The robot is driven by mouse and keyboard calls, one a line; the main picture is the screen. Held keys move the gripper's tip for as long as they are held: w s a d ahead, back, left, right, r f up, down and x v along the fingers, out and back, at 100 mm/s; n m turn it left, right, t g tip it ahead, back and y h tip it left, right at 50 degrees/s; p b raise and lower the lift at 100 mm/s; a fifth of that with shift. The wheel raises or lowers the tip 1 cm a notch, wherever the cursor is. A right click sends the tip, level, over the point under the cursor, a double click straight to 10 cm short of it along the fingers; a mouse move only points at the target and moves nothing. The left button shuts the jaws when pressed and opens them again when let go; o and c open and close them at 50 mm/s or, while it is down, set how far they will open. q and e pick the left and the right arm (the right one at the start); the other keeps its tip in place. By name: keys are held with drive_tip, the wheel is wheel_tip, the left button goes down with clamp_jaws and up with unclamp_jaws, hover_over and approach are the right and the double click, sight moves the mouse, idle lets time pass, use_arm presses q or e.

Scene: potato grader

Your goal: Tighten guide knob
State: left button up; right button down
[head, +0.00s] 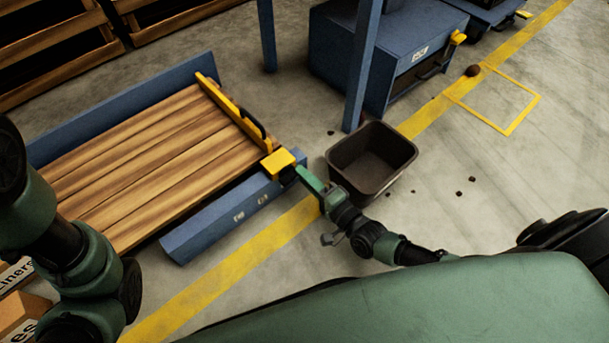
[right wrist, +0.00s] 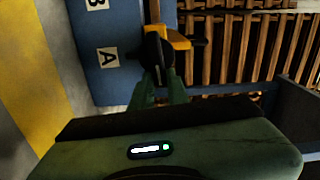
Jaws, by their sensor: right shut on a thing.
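The guide knob (right wrist: 153,48) is black and sits beside a yellow bracket (right wrist: 178,40) in the right wrist view. In the head view the yellow bracket (head: 278,162) is at the near right corner of the wooden slatted deck (head: 140,165); the knob is mostly hidden there by my fingers. My right gripper (head: 299,174) reaches in from the right, and its green fingers are shut on the knob. The fingers also show in the right wrist view (right wrist: 159,88). A yellow guide bar (head: 232,108) with a black handle crosses the deck's right end. My left gripper is out of view.
A blue side rail (head: 225,218) with white labels runs along the deck's near side; labels A and B show in the right wrist view. A dark bin (head: 372,160) stands right of my gripper. A blue post (head: 362,70) and blue cabinet (head: 385,50) stand behind it.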

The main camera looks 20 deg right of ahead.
drive_tip(key=shift+f+m, duration=0.15)
drive_tip(key=shift+m, duration=0.45)
drive_tip(key=c, duration=1.4)
unclamp_jaws()
drive_tip(key=p+v, duration=0.3)
drive_tip(key=v, duration=0.4)
drive_tip(key=shift+s+d, duration=0.1)
drive_tip(key=shift+s, duration=0.3)
